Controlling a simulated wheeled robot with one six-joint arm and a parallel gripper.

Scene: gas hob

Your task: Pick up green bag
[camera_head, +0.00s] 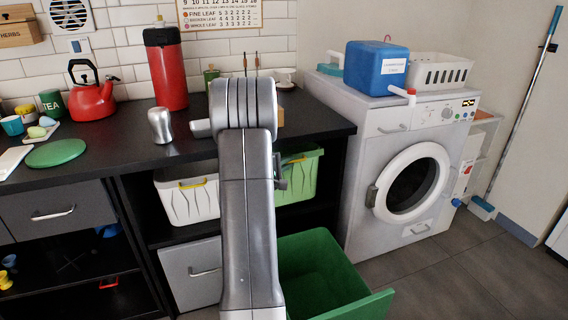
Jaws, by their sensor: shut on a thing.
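My arm stands upright in the middle of the head view and hides what is directly behind it. My gripper's fingers do not show, so what they hold cannot be seen. I cannot make out a green bag. A small green object (211,76) stands at the back of the dark counter, partly behind my arm; its kind is unclear. A green crate (304,173) sits on the shelf under the counter, partly hidden by my arm.
A washing machine (365,215) bears a blue container (372,66) and a white basket (440,72). The dark counter (110,150) carries a red kettle (92,100) and red flask (166,75). Floor at lower right is clear.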

